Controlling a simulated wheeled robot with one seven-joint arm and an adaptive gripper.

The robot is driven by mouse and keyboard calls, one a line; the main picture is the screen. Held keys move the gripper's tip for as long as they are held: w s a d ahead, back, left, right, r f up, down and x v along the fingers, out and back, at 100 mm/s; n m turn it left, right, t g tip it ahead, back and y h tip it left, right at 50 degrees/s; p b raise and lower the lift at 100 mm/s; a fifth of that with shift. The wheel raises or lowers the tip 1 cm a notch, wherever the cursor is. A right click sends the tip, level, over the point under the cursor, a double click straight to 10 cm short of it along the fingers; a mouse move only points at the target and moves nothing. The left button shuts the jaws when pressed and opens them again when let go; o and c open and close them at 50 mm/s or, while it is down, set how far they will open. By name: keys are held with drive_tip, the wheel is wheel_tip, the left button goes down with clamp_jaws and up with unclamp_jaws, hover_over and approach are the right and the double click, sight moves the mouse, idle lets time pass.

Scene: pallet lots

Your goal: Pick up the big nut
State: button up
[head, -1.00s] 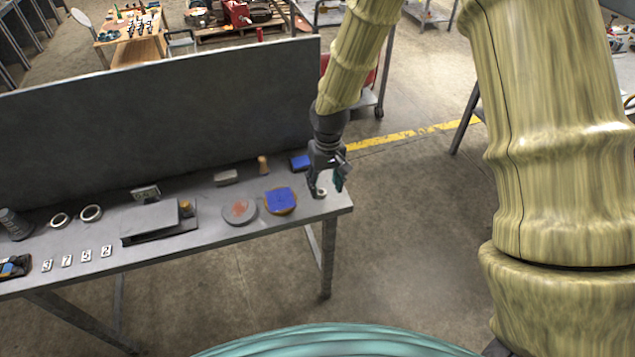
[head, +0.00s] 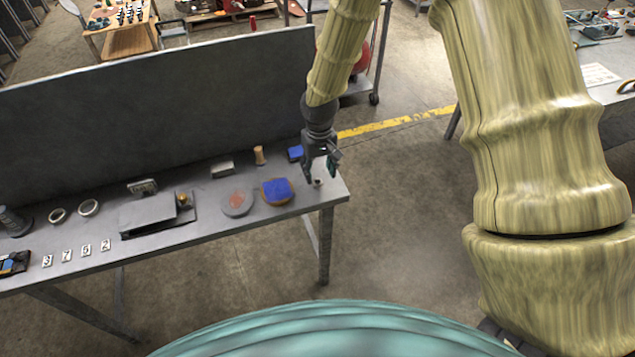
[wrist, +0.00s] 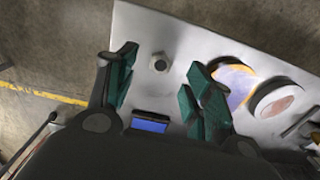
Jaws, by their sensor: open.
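The big nut (wrist: 160,63) is a small grey ring-like piece with a dark hole, lying on the bare end of the grey table. In the wrist view it lies ahead of my gripper (wrist: 158,98), between the lines of the two teal-padded fingers and nearer the left one. The fingers are apart with nothing between their pads. In the head view my gripper (head: 322,172) hangs over the right end of the table, and the nut (head: 318,182) shows small just below the fingers, partly hidden.
A round piece with a blue top (head: 277,191) and a grey disc (head: 237,203) lie left of the gripper. A blue block (head: 296,153) and a wooden peg (head: 259,155) stand behind. A tall dark panel (head: 150,130) backs the table (head: 200,237). The table's right edge is close.

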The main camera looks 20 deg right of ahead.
sight(318, 182)
drive_tip(key=shift+w+a+f+p, duration=0.15)
drive_tip(key=shift+f+p, duration=0.3)
drive_tip(key=shift+f, duration=0.25)
drive_tip(key=shift+w+f+p, duration=0.15)
drive_tip(key=shift+f+p, duration=0.25)
drive_tip(key=shift+f, duration=0.25)
drive_tip(key=shift+f+p, duration=0.3)
drive_tip(key=shift+f, duration=0.9)
drive_tip(key=c, duration=1.1)
drive_tip(key=shift+r, duration=0.15)
